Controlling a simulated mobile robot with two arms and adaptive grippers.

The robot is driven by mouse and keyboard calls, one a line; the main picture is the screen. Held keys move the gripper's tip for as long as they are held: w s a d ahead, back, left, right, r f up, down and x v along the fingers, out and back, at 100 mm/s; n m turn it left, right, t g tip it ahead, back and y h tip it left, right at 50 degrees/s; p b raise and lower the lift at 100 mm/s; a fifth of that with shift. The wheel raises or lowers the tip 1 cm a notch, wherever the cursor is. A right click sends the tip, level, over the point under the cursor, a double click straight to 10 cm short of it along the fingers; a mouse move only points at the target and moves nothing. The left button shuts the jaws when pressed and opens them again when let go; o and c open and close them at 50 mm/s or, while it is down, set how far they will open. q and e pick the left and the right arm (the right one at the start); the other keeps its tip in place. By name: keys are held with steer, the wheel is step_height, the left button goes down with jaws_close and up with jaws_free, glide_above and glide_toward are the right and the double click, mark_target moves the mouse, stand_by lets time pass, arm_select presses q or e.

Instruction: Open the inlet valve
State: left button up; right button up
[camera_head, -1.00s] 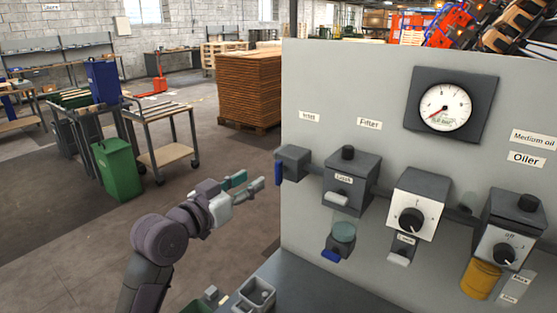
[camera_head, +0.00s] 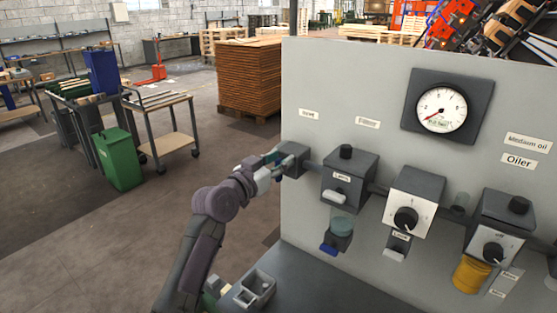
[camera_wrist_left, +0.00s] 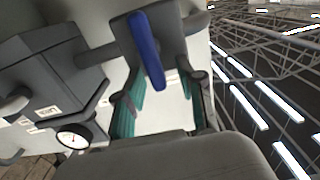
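The inlet valve (camera_head: 296,158) is a dark grey block at the left end of the pipe row, under the Inlet label (camera_head: 309,113). Its blue lever (camera_wrist_left: 147,48) shows in the left wrist view, hanging down across the block's face. My left gripper (camera_head: 268,168) is at the valve's left side and hides the lever in the head view. In the left wrist view its teal-padded fingers (camera_wrist_left: 160,100) are spread apart. The lever's lower end lies between them, with a gap on each side. My right gripper is not in view.
The filter block (camera_head: 349,178) stands just right of the valve, followed by the regulator (camera_head: 413,203) and the oiler (camera_head: 500,222) on the grey panel (camera_head: 340,80). The gauge (camera_head: 441,110) needle points low left.

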arm_select(q)
jaws_close()
steer(key=shift+f, duration=0.1)
steer(key=f+m+b, duration=0.1)
steer(key=m, duration=0.5)
steer(key=s+d+f+m+b, duration=0.1)
steer(key=m, duration=0.5)
steer(key=d+m+b, duration=0.1)
steer(key=m, duration=0.5)
steer(key=shift+s+d+f, duration=0.15)
steer(key=shift+s+f, duration=0.2)
steer(key=shift+f, duration=0.15)
stand_by(0.4)
steer(key=shift+o, duration=0.3)
jaws_free()
